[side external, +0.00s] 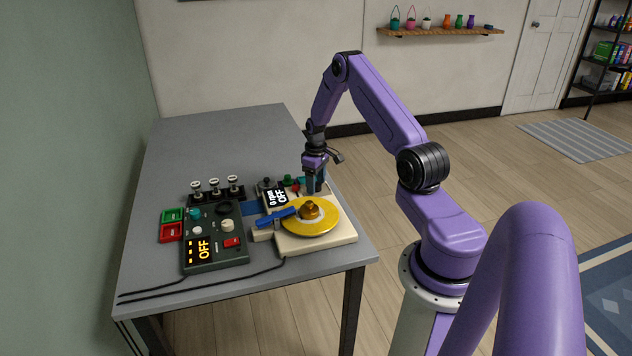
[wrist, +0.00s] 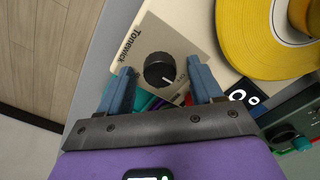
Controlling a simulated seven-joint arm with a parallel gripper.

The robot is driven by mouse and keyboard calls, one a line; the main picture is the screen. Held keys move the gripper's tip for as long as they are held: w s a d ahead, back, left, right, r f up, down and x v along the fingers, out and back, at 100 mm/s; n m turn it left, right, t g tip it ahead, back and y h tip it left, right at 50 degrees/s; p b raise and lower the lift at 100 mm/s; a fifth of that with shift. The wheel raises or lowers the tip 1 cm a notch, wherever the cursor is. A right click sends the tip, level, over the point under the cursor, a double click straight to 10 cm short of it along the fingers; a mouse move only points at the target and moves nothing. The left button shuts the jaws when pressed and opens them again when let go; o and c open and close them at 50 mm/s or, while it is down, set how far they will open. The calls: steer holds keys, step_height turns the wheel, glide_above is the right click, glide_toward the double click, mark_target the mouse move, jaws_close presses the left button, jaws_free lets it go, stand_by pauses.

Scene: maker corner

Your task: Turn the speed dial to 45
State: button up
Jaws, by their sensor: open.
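The speed dial (wrist: 159,71) is a round black knob with a white mark pointing to the lower right in the wrist view. It sits on a tan plate beside the word Tonewick, on a cream machine (side external: 318,243) with a yellow disc (side external: 325,222). My gripper (wrist: 160,74) is open, with one blue finger to each side of the dial in the wrist view. Contact with it cannot be made out. In the side view my gripper (side external: 315,188) is over the machine's back right corner and hides the dial. The machine's display (side external: 277,197) reads 0 rpm and OFF.
A blue arm (side external: 276,217) lies by the disc. A dark control box (side external: 215,240) with knobs, a red switch and an OFF display stands left, beside green (side external: 172,215) and red (side external: 171,233) pieces. The grey table's (side external: 222,135) far part is clear.

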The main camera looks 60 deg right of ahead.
steer(key=shift+c, duration=0.3)
steer(key=c, duration=1)
